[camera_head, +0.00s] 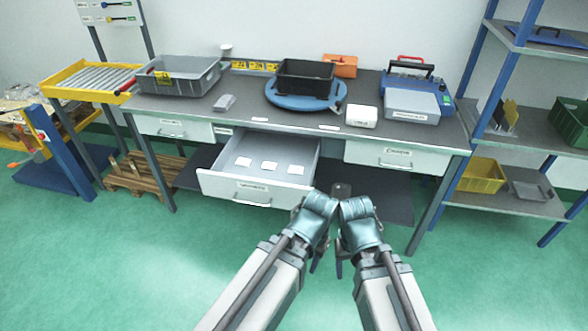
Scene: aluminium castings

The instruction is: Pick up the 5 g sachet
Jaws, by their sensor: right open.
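Three small white sachets lie flat in a row in an open drawer (228,180) under the workbench: a left one (243,161), a middle one (269,165) and a right one (295,169). Their print is too small to read, so I cannot tell which is the 5 g one. My right gripper (338,262) is open, in front of the bench and to the right of the drawer front, apart from the sachets. My left arm's wrist is close beside the right one. Its gripper is mostly hidden and its jaws cannot be made out.
The workbench (245,110) holds a grey crate (190,85), a black tray (305,77) on a blue turntable (335,103), a small white box (361,117) and a blue-grey device (412,105). Blue shelving (500,92) stands right. Green floor is clear in front.

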